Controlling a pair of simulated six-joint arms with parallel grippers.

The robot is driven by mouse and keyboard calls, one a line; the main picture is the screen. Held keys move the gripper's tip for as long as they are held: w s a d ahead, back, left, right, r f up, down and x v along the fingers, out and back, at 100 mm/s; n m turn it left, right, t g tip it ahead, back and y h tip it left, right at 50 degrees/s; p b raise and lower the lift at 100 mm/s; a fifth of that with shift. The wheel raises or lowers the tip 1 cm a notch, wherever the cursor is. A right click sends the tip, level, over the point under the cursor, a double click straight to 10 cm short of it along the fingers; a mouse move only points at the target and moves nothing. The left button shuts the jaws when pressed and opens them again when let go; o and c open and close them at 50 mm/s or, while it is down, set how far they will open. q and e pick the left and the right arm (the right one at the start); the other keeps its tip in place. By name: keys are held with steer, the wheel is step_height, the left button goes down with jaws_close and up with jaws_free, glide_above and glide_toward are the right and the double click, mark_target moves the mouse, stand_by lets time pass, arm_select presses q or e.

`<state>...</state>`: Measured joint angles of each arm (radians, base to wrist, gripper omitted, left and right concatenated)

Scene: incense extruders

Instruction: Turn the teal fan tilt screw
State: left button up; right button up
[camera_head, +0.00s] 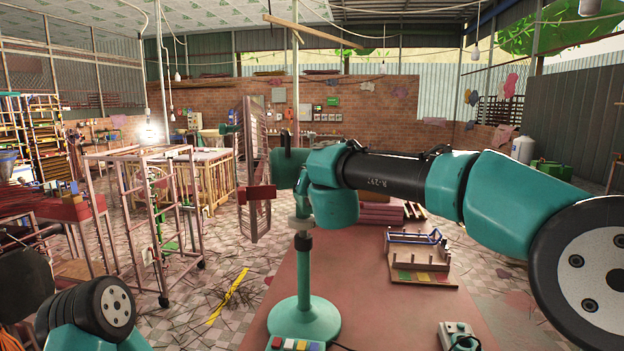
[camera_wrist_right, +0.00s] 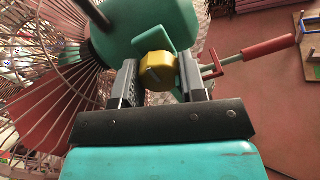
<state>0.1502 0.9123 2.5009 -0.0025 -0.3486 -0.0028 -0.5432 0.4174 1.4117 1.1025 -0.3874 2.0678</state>
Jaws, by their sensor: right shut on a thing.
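The teal fan stands on the table, its round base (camera_head: 304,320) and pole upright in the head view. Its pinkish wire cage (camera_head: 254,160) shows nearly edge-on there, and my right arm covers part of its head. In the right wrist view the teal motor housing (camera_wrist_right: 145,30) is ahead, with the cage on the left. The yellow tilt screw (camera_wrist_right: 157,72) sits between the two dark fingers of my right gripper (camera_wrist_right: 160,80), which is shut on it. Of my left arm only links show at the lower left of the head view; its gripper is out of view.
A red-handled crank (camera_wrist_right: 268,46) sticks out right of the screw. A wooden rack with a blue frame (camera_head: 420,262) and a small grey device (camera_head: 458,336) stand on the reddish table (camera_head: 390,310). Coloured buttons sit by the fan base. The table between base and rack is clear.

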steer(key=shift+n, duration=3.5)
steer(key=o, duration=0.9)
steer(key=v, duration=1.7)
steer(key=shift+s, duration=0.25)
